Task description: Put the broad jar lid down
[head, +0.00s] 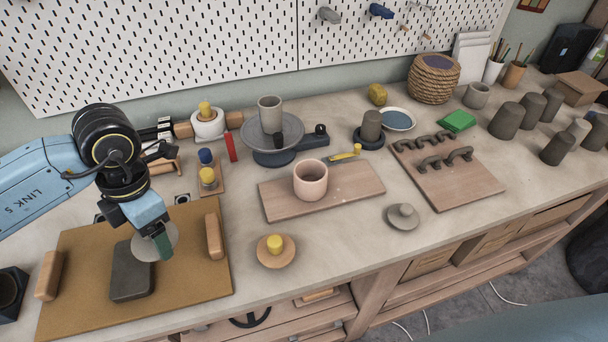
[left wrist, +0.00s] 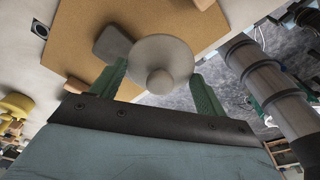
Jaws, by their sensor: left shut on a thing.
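The broad jar lid (head: 168,238) is a pale grey disc, held by my left gripper (head: 162,245) over the brown board (head: 190,285). In the left wrist view the lid (left wrist: 165,52) has a round knob (left wrist: 160,82) facing the camera and sits between the green fingers of my left gripper (left wrist: 160,88). A dark grey block (head: 131,272) lies on the board, just left of and below the lid in the head view. My right gripper is not in view.
Wooden handles (head: 213,236) (head: 49,276) stand at the board's right and left sides. A yellow-knobbed disc (head: 276,254), a smaller grey lid (head: 404,217) and a pink cup (head: 310,180) on a plank (head: 355,195) are further right. Bare bench lies between the disc and the grey lid.

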